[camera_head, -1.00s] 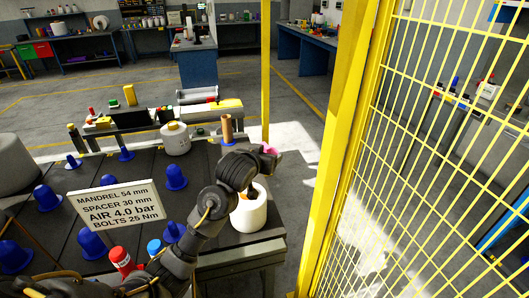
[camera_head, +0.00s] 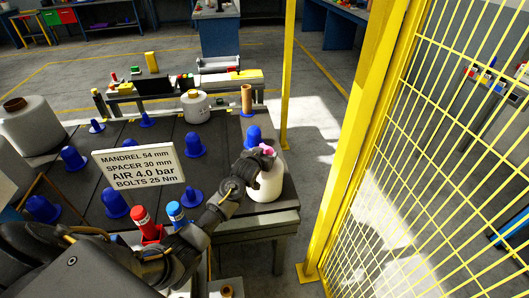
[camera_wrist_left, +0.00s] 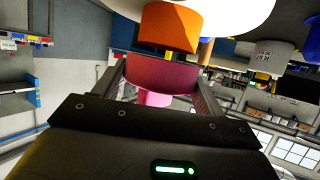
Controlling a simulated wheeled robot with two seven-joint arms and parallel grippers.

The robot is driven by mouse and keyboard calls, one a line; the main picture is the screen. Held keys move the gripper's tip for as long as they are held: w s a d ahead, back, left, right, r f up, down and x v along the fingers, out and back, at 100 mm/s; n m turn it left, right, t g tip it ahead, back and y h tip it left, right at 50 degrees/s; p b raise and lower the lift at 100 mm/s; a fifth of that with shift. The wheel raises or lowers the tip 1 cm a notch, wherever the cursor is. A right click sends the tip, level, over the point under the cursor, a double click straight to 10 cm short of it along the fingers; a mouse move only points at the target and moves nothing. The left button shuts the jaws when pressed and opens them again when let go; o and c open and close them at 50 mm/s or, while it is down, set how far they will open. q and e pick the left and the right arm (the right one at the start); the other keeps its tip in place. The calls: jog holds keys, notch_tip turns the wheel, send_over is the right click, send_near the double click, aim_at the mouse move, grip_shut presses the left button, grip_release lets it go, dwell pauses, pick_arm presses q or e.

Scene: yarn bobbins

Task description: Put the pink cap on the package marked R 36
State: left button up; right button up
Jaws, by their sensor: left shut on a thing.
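The pink cap (camera_head: 268,151) is between the fingers of my left gripper (camera_head: 262,156), which is shut on it. The cap also shows in the left wrist view (camera_wrist_left: 160,76). The gripper is at the top of a white package (camera_head: 265,187) at the table's right edge. In the wrist view an orange core (camera_wrist_left: 170,27) sticks out of this white package (camera_wrist_left: 215,8) and overlaps the cap; I cannot tell whether they touch. Another white package (camera_head: 195,109) stands at the back of the table. No R 36 mark is readable. My right gripper is not in view.
Blue mandrels (camera_head: 196,145) stand around the table. A sign board (camera_head: 139,167) stands in the middle. Red (camera_head: 146,226) and blue (camera_head: 176,213) bottles stand at the front. A brown tube (camera_head: 247,99) is at the back right. A yellow mesh fence (camera_head: 430,150) rises on the right.

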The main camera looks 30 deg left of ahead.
pick_arm(q)
jog(key=shift+p, duration=0.3)
jog(key=shift+f+b, duration=0.85)
jog(key=shift+f, duration=0.65)
jog(key=shift+f, duration=0.3)
jog(key=o, duration=1.1)
jog(key=shift+s, duration=0.15)
jog(key=v, duration=1)
jog(key=shift+s+r, duration=0.15)
jog(key=shift+s, duration=0.15)
